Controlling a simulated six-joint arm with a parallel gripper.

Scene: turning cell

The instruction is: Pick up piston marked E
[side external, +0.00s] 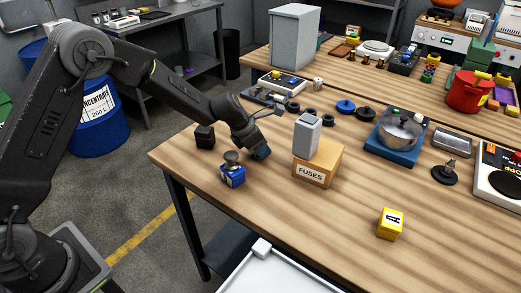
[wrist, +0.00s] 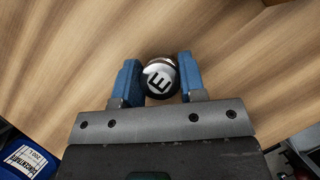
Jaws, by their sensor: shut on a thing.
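The piston marked E (wrist: 160,80) shows in the wrist view as a rounded dark and silver piece with a black E on a pale face. It sits between the two blue fingers of my gripper (wrist: 158,64), which is shut on it. In the side external view my gripper (side external: 262,153) is low over the table's left part, left of the FUSES box. The piston cannot be made out there. Whether it touches the table is unclear.
The cardboard FUSES box (side external: 313,172) carries a grey block (side external: 306,136). A blue block with a dark knob (side external: 232,176) and a black cube (side external: 205,136) stand left of my gripper. A yellow block marked A (side external: 390,224) lies front right. The table's front middle is clear.

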